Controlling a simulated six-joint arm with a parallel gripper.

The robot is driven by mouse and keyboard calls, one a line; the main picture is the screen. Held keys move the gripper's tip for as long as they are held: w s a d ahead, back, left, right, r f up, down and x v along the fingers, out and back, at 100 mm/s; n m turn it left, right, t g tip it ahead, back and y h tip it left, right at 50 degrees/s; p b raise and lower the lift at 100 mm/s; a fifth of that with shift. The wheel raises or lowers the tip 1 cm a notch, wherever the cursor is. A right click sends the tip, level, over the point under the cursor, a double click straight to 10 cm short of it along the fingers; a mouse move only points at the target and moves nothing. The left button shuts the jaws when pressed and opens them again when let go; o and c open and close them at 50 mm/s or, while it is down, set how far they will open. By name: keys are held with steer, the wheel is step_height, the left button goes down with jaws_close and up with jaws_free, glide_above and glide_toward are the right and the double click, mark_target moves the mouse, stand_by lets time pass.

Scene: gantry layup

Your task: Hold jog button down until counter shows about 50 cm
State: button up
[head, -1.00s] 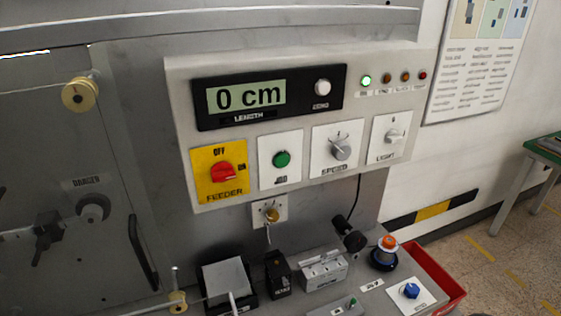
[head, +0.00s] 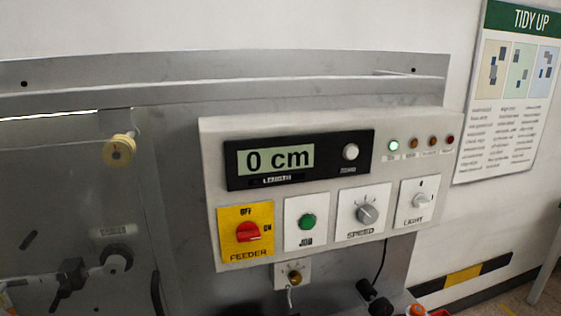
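The green jog button (head: 307,222) sits on a white plate marked JOG on the grey control panel. The length counter (head: 276,160) above it reads 0 cm. A white zero button (head: 350,152) is to the right of the counter. The red feeder switch (head: 247,232) on its yellow plate is left of the jog button; its handle points toward the right, where ON is printed. The speed knob (head: 367,214) and the light switch (head: 420,203) are to the right. My gripper is not in view, and nothing touches the jog button.
A green indicator lamp (head: 393,146) is lit beside several dark ones. A key switch (head: 294,277) is below the panel. A cream spool (head: 119,150) sticks out at the left. A poster (head: 507,90) hangs on the right wall. The space before the panel is clear.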

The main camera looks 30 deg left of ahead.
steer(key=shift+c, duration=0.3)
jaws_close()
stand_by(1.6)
